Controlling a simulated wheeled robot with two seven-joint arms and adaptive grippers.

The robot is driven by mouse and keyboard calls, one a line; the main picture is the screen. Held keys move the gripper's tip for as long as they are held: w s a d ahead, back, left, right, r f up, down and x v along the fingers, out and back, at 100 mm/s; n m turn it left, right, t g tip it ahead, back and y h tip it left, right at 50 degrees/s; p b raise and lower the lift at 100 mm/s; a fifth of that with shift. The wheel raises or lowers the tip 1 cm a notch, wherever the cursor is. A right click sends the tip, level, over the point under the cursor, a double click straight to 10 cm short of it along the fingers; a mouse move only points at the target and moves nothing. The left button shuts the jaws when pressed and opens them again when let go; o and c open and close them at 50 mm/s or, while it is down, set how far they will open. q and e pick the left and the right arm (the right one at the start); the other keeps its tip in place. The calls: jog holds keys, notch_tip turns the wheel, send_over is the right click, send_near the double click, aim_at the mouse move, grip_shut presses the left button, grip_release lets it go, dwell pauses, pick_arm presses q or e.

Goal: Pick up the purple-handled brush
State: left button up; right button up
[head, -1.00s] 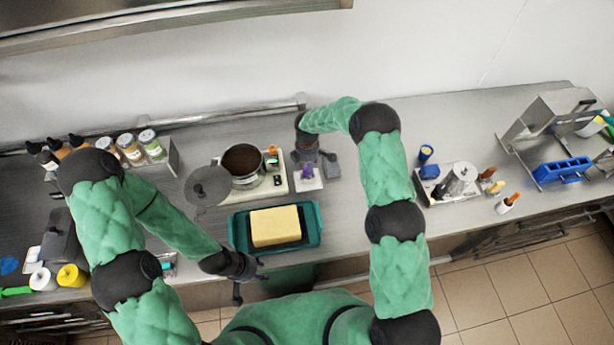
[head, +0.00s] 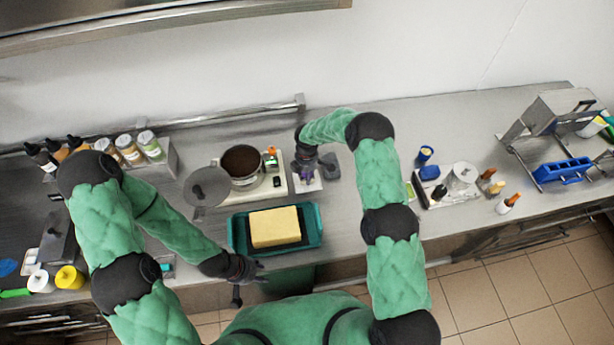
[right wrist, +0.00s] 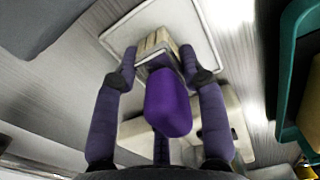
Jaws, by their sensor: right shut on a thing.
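The purple-handled brush (right wrist: 167,105) shows in the right wrist view, its rounded purple handle toward the camera and pale bristles beyond it. My right gripper (right wrist: 160,78) has its fingers on both sides of the brush and is shut on it. In the head view my right gripper (head: 304,174) is over a small white tray (head: 312,186) and hides most of the brush. I cannot tell whether the brush touches the tray. My left gripper (head: 250,284) is open and empty near the counter's front edge, its fingers spread apart.
A teal tray (head: 318,236) with a yellow block (head: 275,227) stands in front of my right gripper. A pot (head: 243,165) on a pale board is to its left, and a grey block (head: 331,165) is close on its right. The counter behind is bare.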

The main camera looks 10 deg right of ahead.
jog(key=shift+r, duration=0.15)
jog(key=shift+r, duration=0.55)
jog(key=r, duration=0.1)
jog(key=r+p, duration=0.1)
jog(key=r, duration=0.1)
jog(key=shift+s+r, duration=0.1)
jog(key=shift+s, duration=0.25)
jog(key=s+a+r+p, duration=0.1)
jog(key=s+r+p, duration=0.2)
jog(key=s+r, duration=0.5)
jog(key=s, duration=0.5)
jog(key=shift+a+r, duration=0.2)
jog(key=shift+a, duration=0.15)
jog(key=shift+s, duration=0.1)
jog(key=o, duration=0.6)
jog(key=shift+c, duration=0.2)
jog(key=c, duration=0.4)
